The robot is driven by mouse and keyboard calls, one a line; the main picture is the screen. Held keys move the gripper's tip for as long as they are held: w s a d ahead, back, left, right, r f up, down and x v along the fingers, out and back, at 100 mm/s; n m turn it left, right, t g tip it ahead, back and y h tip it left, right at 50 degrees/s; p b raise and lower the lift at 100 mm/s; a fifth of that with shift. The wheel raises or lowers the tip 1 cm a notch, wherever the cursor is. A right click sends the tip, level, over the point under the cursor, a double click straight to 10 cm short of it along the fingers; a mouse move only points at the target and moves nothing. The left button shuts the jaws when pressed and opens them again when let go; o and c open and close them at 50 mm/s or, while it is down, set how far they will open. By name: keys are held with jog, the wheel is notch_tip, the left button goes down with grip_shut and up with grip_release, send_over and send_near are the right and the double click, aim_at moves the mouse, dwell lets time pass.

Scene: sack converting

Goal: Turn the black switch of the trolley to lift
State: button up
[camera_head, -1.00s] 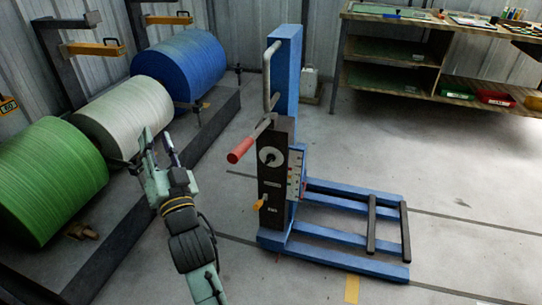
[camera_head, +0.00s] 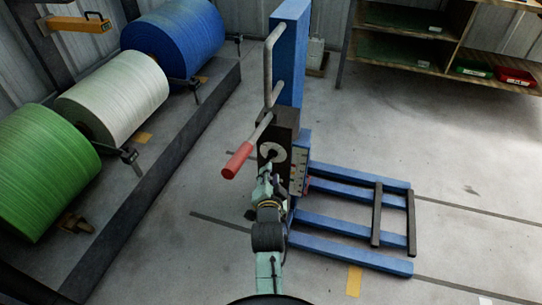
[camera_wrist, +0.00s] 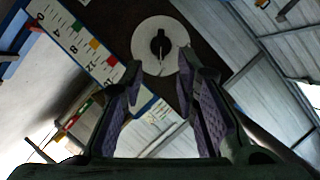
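The blue trolley (camera_head: 290,60) stands upright in the middle of the head view, with a dark control panel on its column. The dial (camera_head: 278,152) also shows in the head view, partly behind my gripper. My gripper (camera_wrist: 160,72) is open, its two fingers apart on either side below the switch, with nothing between them. In the head view my gripper (camera_head: 266,174) is just in front of the panel. Contact with the switch cannot be seen.
A red-handled lever (camera_head: 238,160) sticks out from the column above left of my gripper. A scale plate (camera_wrist: 80,42) is beside the dial. Green, white and blue rolls (camera_head: 113,102) lie at the left. Shelves (camera_head: 405,50) stand at the back right. Floor on the right is clear.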

aim_at(271, 158)
jog(key=p+x, duration=0.1)
jog(key=x, duration=0.7)
jog(key=shift+w, duration=0.4)
jog(key=shift+c, duration=0.3)
grip_shut()
